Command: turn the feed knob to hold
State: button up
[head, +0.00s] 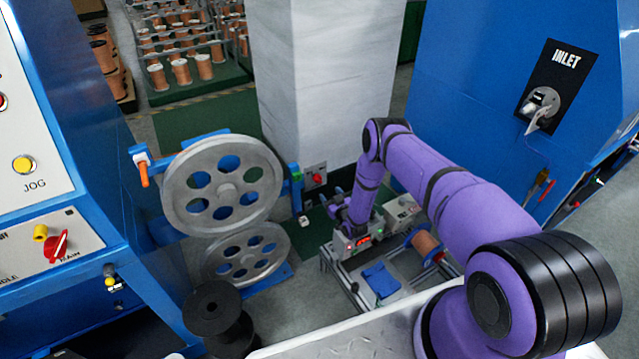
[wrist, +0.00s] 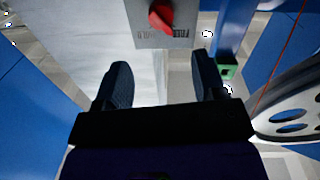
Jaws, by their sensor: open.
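The feed knob (wrist: 161,16) is red and sits on a grey plate (wrist: 150,40) at the top of the wrist view. Dark lettering on the plate is upside down there; a word like FEED is at the right, and the fainter word at the left is hard to read. In the head view, the red knob (head: 317,178) is on a small grey box on the pale pillar. My gripper (wrist: 161,66) is open and empty, its two dark fingers spread wide below the knob in the picture, apart from it.
The large grey pulley (head: 222,185) stands left of the knob; its rim also shows in the wrist view (wrist: 295,112). An orange-handled lever (head: 143,173) is beside it. A low bench with a copper spool (head: 426,244) lies under my arm. The pale pillar (head: 325,70) rises behind.

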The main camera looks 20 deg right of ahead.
aim_at(319, 182)
jog(key=w, duration=0.3)
jog(key=w+a, duration=0.1)
jog(key=w, duration=0.2)
jog(key=w+f, duration=0.1)
jog(key=w, duration=0.3)
jog(key=shift+a, duration=0.25)
jog(key=shift+c, duration=0.2)
jog(key=c, duration=0.9)
